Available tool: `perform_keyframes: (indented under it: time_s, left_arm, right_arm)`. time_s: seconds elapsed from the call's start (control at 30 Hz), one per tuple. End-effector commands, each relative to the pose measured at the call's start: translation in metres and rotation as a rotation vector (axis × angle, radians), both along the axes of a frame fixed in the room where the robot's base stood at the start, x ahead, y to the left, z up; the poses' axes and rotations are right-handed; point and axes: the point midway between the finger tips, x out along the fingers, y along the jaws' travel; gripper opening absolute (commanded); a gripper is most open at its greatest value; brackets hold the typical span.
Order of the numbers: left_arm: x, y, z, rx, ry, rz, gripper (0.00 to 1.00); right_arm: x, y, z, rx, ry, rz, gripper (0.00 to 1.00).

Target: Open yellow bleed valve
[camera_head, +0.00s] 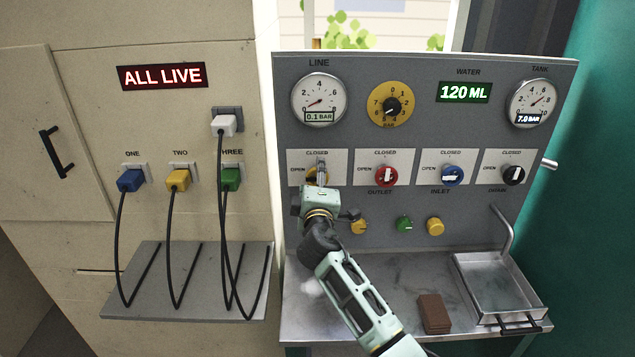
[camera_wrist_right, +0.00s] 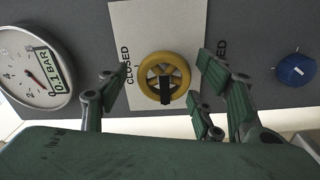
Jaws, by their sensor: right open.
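The yellow bleed valve (camera_wrist_right: 183,72) is a yellow wheel with a black bar handle, on a white plate marked CLOSED. In the head view the valve is largely covered by my right gripper (camera_head: 317,173), at the leftmost of the plates. In the right wrist view my right gripper is open, with its green fingers on either side of the wheel and a gap to it on both sides. I cannot tell how deep the fingertips reach. Nothing is held. My left gripper is not in view.
The line gauge (camera_head: 319,98) reads 0.1 bar and the tank gauge (camera_head: 532,102) 7.0 bar. Red (camera_head: 386,174), blue (camera_head: 452,175) and black (camera_head: 513,174) valves sit to the right. A metal tray (camera_head: 490,282) and brown block (camera_head: 434,313) are on the shelf below.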

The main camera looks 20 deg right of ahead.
Motion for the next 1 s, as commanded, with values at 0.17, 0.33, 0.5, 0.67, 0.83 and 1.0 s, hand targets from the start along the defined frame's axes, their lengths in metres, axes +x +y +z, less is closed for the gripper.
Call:
perform_keyframes:
  time_s: [0.17, 0.33, 0.5, 0.67, 0.83, 1.0]
  left_arm:
    - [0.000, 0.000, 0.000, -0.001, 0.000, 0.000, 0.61]
    - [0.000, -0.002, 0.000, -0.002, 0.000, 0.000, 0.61]
    - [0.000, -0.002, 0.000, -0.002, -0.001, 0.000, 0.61]
    - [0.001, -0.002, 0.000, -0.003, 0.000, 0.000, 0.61]
    - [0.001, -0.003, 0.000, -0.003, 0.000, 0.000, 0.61]
    - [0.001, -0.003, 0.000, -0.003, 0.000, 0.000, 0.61]
  right_arm:
    - [-0.013, 0.004, -0.002, 0.000, 0.002, 0.001, 0.61]
    - [-0.044, 0.013, -0.002, 0.002, 0.001, 0.002, 0.61]
    - [-0.078, 0.023, -0.001, 0.001, 0.000, 0.002, 0.61]
    - [-0.102, 0.030, -0.001, 0.001, 0.000, 0.002, 0.61]
    - [-0.114, 0.033, 0.000, 0.000, -0.001, 0.000, 0.61]
    - [-0.115, 0.033, 0.000, -0.001, -0.001, 0.000, 0.61]
